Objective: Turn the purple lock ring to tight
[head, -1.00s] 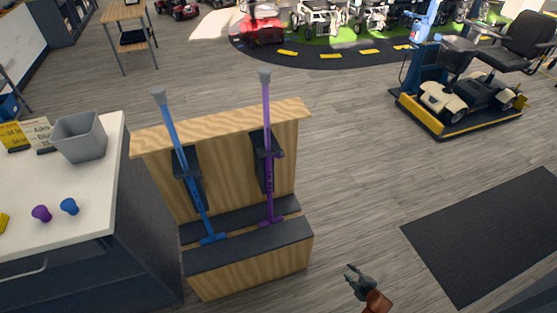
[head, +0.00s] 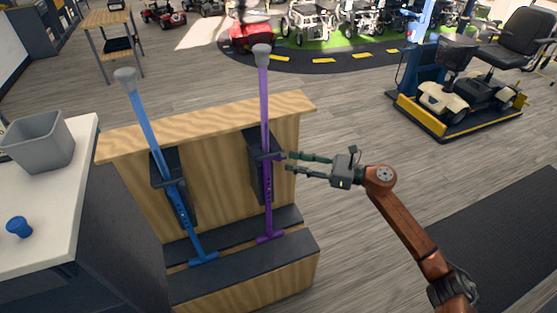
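A purple pole (head: 264,100) with a grey top stands upright in a dark holder on the wooden stand. Its purple lock ring (head: 268,156) seems to be the small collar partway up, beside the holder; its setting is too small to read. My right gripper (head: 288,162) reaches in from the right at about the collar's height. Nothing shows between the fingers. My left gripper is out of view.
A blue pole (head: 146,125) leans in the same wooden stand (head: 210,128), left of the purple one. A white counter (head: 62,190) at left holds a grey bin (head: 40,143) and a blue knob (head: 19,227). Open floor lies right of the stand.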

